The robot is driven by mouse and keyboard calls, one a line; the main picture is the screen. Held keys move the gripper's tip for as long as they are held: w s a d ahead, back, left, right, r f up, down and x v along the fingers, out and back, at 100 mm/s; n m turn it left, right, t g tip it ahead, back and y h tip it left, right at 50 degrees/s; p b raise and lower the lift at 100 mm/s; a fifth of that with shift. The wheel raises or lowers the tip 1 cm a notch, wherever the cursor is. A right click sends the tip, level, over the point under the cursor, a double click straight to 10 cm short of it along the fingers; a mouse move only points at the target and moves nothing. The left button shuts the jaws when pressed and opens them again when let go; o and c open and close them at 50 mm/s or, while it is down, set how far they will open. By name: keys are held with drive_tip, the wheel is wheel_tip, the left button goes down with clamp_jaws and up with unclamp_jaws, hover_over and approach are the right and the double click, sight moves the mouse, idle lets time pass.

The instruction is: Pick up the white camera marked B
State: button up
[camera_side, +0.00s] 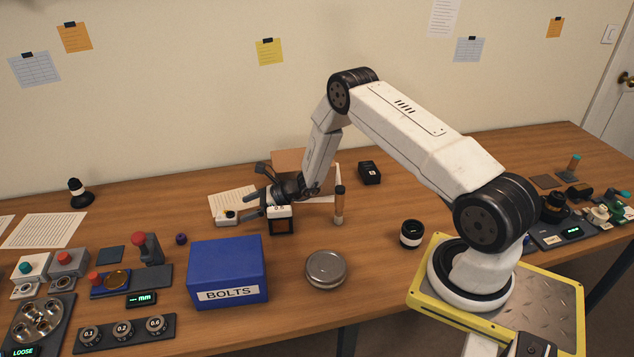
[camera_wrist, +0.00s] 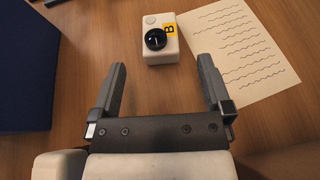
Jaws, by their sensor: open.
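The white camera marked B (camera_wrist: 161,46) lies on the wooden table, with a dark round lens and a yellow label bearing a black B. In the wrist view it is just beyond the fingertips, roughly centred between them. In the side view the white camera (camera_side: 226,217) is small, left of my gripper (camera_side: 246,204) and beside a paper sheet. My gripper, also in the wrist view (camera_wrist: 162,66), is open with nothing between its fingers. The fingers are apart from the camera in the wrist view.
A blue BOLTS box (camera_side: 228,270) stands in front. A white and dark block (camera_side: 281,221) is below my gripper, with an upright wooden-handled tool (camera_side: 339,206) to its right. A lined paper sheet (camera_wrist: 235,50) lies right of the camera. A round metal tin (camera_side: 326,268) is nearer the front.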

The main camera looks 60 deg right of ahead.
sight(234, 212)
drive_tip(key=shift+w+a+f, duration=0.15)
drive_tip(key=shift+w+a, duration=0.05)
drive_tip(key=shift+x, duration=3)
drive_tip(key=shift+c, duration=0.2)
clamp_jaws()
